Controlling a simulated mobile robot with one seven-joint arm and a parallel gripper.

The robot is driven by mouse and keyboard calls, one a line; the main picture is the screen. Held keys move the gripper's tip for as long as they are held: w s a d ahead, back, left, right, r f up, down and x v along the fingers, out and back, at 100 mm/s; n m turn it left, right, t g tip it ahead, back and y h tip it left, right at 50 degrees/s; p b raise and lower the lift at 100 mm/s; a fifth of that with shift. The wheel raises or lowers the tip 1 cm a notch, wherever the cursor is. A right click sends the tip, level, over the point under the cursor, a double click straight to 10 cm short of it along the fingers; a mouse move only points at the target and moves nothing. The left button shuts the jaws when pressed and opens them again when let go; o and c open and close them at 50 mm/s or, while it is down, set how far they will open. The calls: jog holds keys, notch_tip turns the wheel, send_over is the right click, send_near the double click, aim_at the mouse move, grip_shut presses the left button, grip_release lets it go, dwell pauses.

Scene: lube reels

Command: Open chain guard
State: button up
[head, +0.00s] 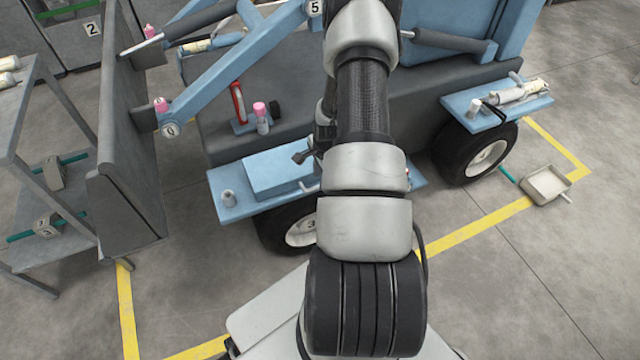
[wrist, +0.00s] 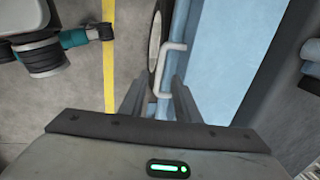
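A blue box-shaped cover, which looks like the chain guard (head: 275,172), sits on a blue ledge of the machine in the head view. In the wrist view a light blue panel (wrist: 224,60), seemingly the guard, carries a pale bent bar handle (wrist: 172,47) on its left edge. My gripper (wrist: 158,92) is open, its two grey fingers apart. The lower end of the handle shows in the gap between the fingers; I cannot tell whether they touch it. In the head view my arm hides most of the gripper and the right side of the cover.
A black wheel (head: 285,232) is below the ledge. A red-handled tool (head: 238,103) and a pink-capped bottle (head: 262,122) stand behind the cover. A grey upright panel (head: 122,185) and a cart (head: 45,105) are at left. A tray (head: 547,184) lies on the floor at right.

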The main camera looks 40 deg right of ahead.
jog(key=shift+w+f, duration=0.15)
jog(key=shift+f, duration=0.7)
jog(key=shift+w+f, duration=0.15)
jog(key=shift+f, duration=0.65)
grip_shut()
